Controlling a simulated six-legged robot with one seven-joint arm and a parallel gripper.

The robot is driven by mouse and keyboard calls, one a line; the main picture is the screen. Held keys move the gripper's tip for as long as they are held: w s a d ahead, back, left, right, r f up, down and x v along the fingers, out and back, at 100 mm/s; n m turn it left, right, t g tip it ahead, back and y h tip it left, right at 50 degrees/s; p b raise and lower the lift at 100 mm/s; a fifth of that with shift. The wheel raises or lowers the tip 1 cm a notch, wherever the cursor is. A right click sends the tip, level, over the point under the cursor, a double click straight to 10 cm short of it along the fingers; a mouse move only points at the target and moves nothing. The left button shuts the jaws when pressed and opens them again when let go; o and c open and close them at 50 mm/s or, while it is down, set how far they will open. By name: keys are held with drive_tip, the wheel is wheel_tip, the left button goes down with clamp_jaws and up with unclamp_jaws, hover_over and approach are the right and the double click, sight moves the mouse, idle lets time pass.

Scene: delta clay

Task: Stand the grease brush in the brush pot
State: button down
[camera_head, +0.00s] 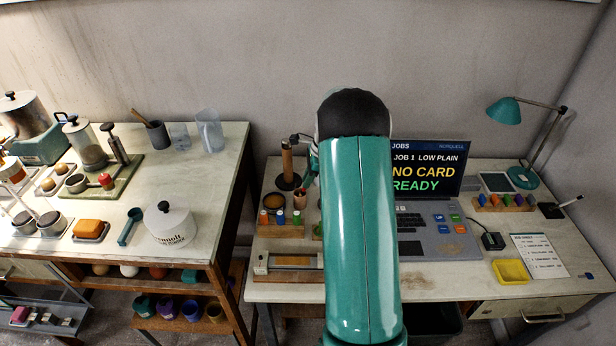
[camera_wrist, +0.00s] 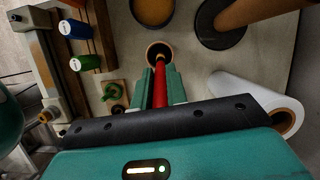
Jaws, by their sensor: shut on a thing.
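The grease brush (camera_wrist: 160,88) shows as a red handle between my gripper's fingers in the wrist view. My gripper (camera_wrist: 160,84) is shut on it. The brush pot (camera_wrist: 158,47) is a small brown round pot with a pale rim, just beyond the fingertips. The brush's far end overlaps the pot's dark mouth. I cannot tell whether it is inside or above the rim. In the head view the pot (camera_head: 299,192) stands on the right-hand bench, left of my arm. My arm hides most of my gripper there.
An amber dish (camera_wrist: 153,11) lies beside the pot. A rack with blue (camera_wrist: 75,29) and green bottles (camera_wrist: 85,63) is on the left.

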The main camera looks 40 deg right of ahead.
drive_tip(key=shift+f, duration=0.2)
drive_tip(key=c, duration=1.4)
unclamp_jaws()
